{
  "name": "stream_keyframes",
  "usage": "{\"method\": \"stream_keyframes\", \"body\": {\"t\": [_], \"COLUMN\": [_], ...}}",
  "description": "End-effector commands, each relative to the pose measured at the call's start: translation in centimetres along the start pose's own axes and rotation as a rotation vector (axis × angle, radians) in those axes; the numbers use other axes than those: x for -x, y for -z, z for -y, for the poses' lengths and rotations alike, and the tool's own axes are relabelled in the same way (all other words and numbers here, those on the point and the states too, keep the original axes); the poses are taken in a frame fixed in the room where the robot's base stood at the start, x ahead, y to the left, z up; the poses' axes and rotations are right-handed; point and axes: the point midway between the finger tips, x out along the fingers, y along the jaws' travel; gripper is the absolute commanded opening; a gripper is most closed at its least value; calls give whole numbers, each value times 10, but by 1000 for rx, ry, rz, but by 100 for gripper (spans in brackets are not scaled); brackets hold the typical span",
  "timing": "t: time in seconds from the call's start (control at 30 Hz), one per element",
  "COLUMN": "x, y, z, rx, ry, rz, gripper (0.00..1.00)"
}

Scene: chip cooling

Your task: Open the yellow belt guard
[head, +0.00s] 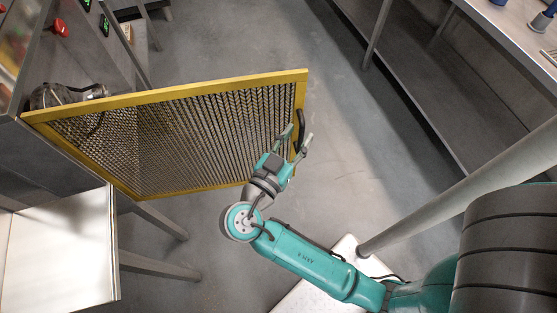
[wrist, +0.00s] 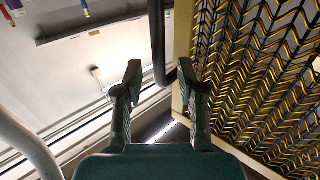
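The yellow belt guard (head: 190,93), a yellow frame with dark zigzag mesh, stands swung out from the machine at the left of the head view. Its mesh fills the right of the wrist view (wrist: 265,80). A black handle (head: 301,123) is on its free right edge; in the wrist view the handle (wrist: 158,45) comes down between my fingertips. My gripper (head: 299,135) is at this handle, one finger on either side. In the wrist view my gripper (wrist: 160,78) is open, with gaps visible beside the handle. Whether a finger touches it I cannot tell.
The machine (head: 85,50) with a red knob (head: 60,27) stands behind the guard at upper left. A pale table (head: 60,245) is at lower left, below the guard. A bench (head: 510,25) with a lower shelf runs along the right. Grey floor (head: 345,160) is clear between.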

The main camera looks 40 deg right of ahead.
Motion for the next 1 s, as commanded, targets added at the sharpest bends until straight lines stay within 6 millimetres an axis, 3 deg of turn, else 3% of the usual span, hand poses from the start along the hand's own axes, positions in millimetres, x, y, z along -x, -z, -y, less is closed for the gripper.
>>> {"method": "stream_keyframes", "body": {"t": [0.6,1.0], "x": [84,94], "y": [0,-1], "z": [1,0], "rx": [1,1], "ry": [4,1], "rz": [0,1], "gripper": [39,39]}}
